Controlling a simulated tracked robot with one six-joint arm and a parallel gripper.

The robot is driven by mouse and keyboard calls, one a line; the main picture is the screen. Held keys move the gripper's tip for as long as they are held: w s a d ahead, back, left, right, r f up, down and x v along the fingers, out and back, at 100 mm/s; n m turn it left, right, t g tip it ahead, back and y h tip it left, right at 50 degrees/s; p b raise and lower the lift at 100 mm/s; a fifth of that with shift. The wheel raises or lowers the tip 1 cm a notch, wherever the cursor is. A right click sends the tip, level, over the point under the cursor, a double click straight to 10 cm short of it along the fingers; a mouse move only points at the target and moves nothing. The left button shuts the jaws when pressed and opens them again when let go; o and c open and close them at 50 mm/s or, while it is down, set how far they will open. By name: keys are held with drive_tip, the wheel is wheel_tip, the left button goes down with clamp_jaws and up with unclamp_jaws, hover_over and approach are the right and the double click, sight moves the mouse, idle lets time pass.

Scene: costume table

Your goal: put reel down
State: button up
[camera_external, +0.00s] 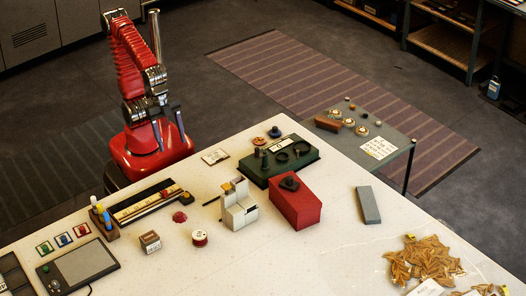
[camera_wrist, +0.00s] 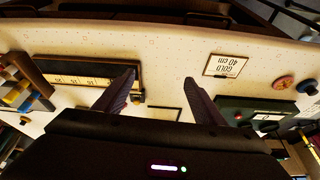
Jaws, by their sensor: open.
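A small reel with a pale rim and red winding (camera_external: 199,238) stands on the white table (camera_external: 330,176), between a small brown box and a pale grey block. My gripper (camera_external: 168,136) is raised at the far edge of the table, well away from this reel. In the wrist view the two dark fingers of my gripper (camera_wrist: 159,79) are spread wide with nothing between them. I cannot make out this reel in the wrist view.
A ruler tray (camera_external: 144,204) and a GOLD 40 cm card (camera_external: 216,156) lie near my gripper; the card also shows in the wrist view (camera_wrist: 226,66). A green box (camera_external: 262,174), red box (camera_external: 296,208) and grey bar (camera_external: 368,204) stand rightward. The table's right middle is mostly clear.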

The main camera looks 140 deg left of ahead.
drive_tip(key=w+d+m+g, duration=0.1)
drive_tip(key=w+d, duration=0.2)
drive_tip(key=w, duration=0.3)
drive_tip(key=w+d, duration=0.3)
drive_tip(key=w, duration=0.4)
drive_tip(key=n+t, duration=0.1)
drive_tip(key=n, duration=0.1)
approach(199, 234)
drive_tip(key=v, duration=0.4)
drive_tip(key=shift+s+d+f, duration=0.1)
drive_tip(key=shift+d+f, duration=0.15)
drive_tip(key=shift+f, duration=0.05)
drive_tip(key=shift+f, duration=0.1)
drive_tip(key=x, duration=0.8)
drive_tip(key=shift+w+f, duration=0.15)
drive_tip(key=shift+w, duration=0.1)
drive_tip(key=shift+a+x, duration=0.1)
drive_tip(key=shift+x, duration=1.2)
drive_tip(key=shift+a+x, duration=0.15)
drive_tip(key=shift+x, duration=1.15)
